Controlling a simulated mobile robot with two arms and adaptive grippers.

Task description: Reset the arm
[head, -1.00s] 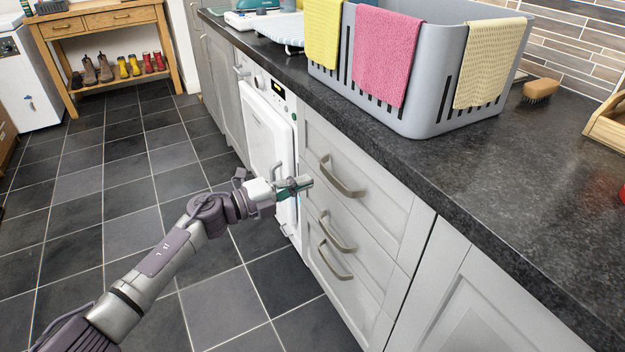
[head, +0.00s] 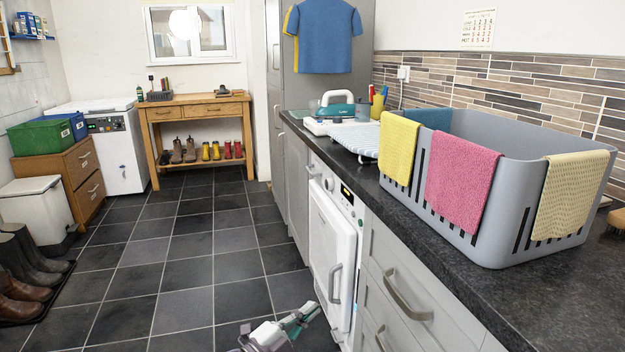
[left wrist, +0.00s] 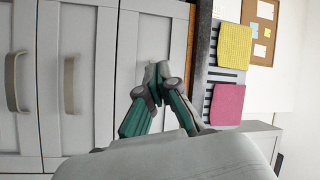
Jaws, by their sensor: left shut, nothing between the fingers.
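My left gripper (head: 301,318) shows at the bottom of the head view, low over the tiled floor beside the white front-loading machine. In the left wrist view its green and grey fingers (left wrist: 158,85) come together at the tips in front of a light grey cabinet front. It is shut and holds nothing. My right gripper is in neither view.
A dark worktop (head: 480,285) runs along the right with a grey basket (head: 480,250) hung with cloths. Drawer handles (head: 403,297) and the machine (head: 330,250) stand close to my left gripper. The tiled floor (head: 190,260) is clear in the middle. Boots (head: 20,250) stand at far left.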

